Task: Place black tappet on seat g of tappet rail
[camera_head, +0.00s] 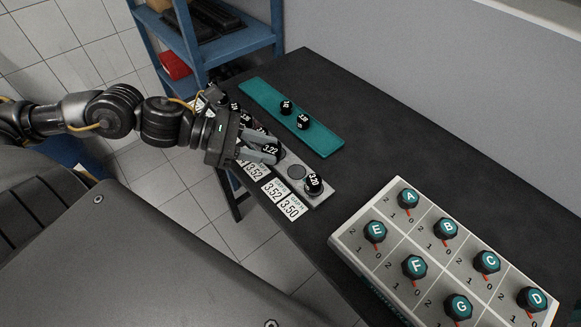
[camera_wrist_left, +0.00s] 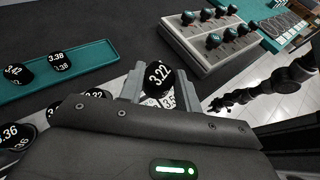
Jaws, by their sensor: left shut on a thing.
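My left gripper (camera_head: 273,151) is shut on a black tappet (camera_head: 269,149) marked 3.22, which also shows upright between the fingers in the left wrist view (camera_wrist_left: 157,76). It is over the grey tappet rail (camera_head: 325,198); I cannot tell whether the tappet touches a seat. Just right of it is an empty round seat (camera_head: 297,172). A black tappet marked 3.20 (camera_head: 314,184) sits at the rail's near end. Other tappets sit further up the rail, partly hidden by my gripper. Seat letters are too small to read. A dark arm, probably my right one (camera_wrist_left: 270,86), shows in the wrist view; its jaws are unclear.
A teal tray (camera_head: 325,140) with black tappets (camera_head: 303,121) lies behind the rail. Number cards (camera_head: 283,200) line its front. A knob box (camera_head: 400,250) stands at the right. The dark table between is clear. A blue shelf (camera_head: 235,45) stands behind.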

